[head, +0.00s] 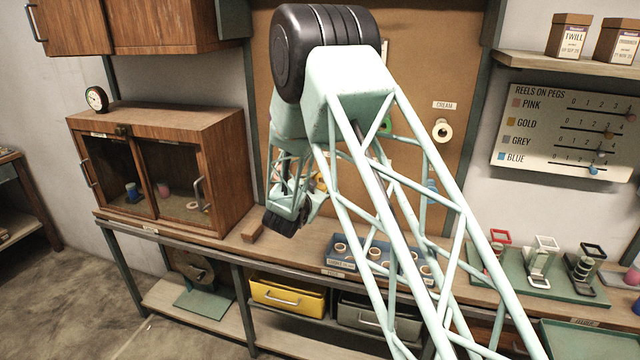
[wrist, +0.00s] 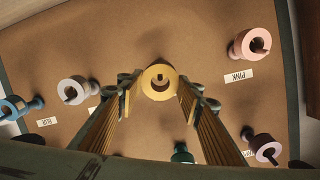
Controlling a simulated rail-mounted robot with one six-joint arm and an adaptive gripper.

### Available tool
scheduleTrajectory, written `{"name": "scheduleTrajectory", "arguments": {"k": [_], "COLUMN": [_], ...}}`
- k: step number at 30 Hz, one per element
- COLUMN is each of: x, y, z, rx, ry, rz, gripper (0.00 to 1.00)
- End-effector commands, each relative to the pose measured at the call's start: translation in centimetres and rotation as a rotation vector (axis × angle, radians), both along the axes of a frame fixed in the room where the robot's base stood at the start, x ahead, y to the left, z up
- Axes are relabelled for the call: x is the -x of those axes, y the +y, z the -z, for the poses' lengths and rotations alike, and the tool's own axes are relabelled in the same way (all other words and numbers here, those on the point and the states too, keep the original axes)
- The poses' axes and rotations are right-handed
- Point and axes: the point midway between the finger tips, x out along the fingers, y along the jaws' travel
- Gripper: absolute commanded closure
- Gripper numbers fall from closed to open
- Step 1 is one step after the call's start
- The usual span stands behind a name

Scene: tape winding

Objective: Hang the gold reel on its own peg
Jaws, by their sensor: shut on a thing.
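The gold reel (wrist: 160,93) is in the middle of the wrist view, its round face and dark centre hole toward the camera. My gripper (wrist: 160,83) is shut on it, with one finger on each side. The brown pegboard (wrist: 120,40) is behind the reel, and it also shows in the head view (head: 455,60). A small shape shows in the reel's hole, but I cannot tell whether it is a peg.
In the wrist view, a pink reel (wrist: 247,44), grey reel (wrist: 70,90), blue reel (wrist: 14,107), mauve reel (wrist: 265,148) and green reel (wrist: 182,156) surround the gold one. A cream reel (head: 442,130) hangs right in the head view. A wooden cabinet (head: 170,120) stands left.

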Motion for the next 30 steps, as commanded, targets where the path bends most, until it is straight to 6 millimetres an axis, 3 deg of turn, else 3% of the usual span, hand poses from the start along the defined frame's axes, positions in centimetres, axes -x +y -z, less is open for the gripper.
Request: {"name": "scheduleTrajectory", "arguments": {"k": [30], "x": [-3.9], "y": [-0.9], "z": [1.3], "rx": [0.001], "ry": [0.001], "rz": [0.001], "gripper": [0.76]}}
